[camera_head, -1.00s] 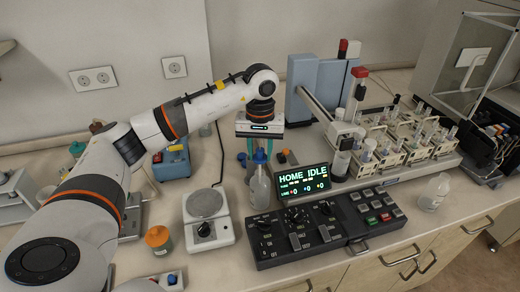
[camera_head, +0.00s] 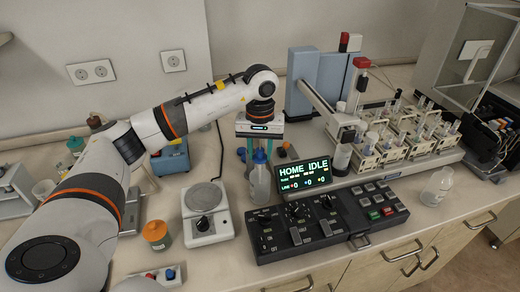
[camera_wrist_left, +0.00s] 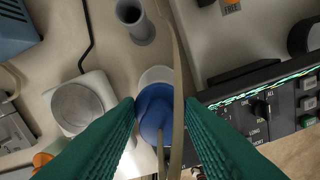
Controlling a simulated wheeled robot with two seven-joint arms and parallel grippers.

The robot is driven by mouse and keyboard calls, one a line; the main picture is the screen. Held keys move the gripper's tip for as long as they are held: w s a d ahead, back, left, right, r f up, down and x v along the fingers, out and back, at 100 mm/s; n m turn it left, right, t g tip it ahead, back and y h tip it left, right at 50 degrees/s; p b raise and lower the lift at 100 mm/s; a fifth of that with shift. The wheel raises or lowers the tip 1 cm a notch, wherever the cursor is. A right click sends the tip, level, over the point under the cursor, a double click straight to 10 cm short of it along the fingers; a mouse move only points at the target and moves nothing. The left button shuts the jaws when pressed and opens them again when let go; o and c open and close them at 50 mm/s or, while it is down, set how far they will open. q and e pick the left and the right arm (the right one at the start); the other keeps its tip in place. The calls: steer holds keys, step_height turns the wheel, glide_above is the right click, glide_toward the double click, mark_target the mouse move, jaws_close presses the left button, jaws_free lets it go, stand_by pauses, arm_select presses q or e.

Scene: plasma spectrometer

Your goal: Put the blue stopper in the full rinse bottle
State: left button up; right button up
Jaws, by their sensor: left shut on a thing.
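My left gripper (camera_head: 256,154) points down behind the dark control panel, and its green fingers are shut on the blue stopper (camera_head: 260,156). In the left wrist view the blue stopper (camera_wrist_left: 152,106) sits between the two green fingertips. A clear rinse bottle (camera_head: 260,184) stands upright right below the stopper. Its pale top (camera_wrist_left: 156,75) partly shows past the stopper in the wrist view. The stopper is at the bottle's mouth, but I cannot tell whether it is seated. A second clear bottle (camera_head: 437,187) stands at the right. My right gripper is not in view.
A control panel (camera_head: 325,225) and a lit display (camera_head: 303,175) stand close to the right of the bottle. A white hotplate (camera_head: 206,212) is to its left. An orange-capped jar (camera_head: 156,235) stands further left. A sampler rack (camera_head: 405,140) is behind at the right.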

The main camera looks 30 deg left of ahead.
arm_select(q)
steer(key=shift+f+b, duration=0.9)
steer(key=shift+f, duration=0.35)
steer(key=o, duration=1.1)
steer(key=shift+c, duration=0.2)
step_height(320, 180, up, 11)
steer(key=shift+f+b, duration=0.1)
steer(key=shift+b, duration=0.4)
steer(key=shift+a+r, duration=0.1)
steer(key=shift+r, duration=0.55)
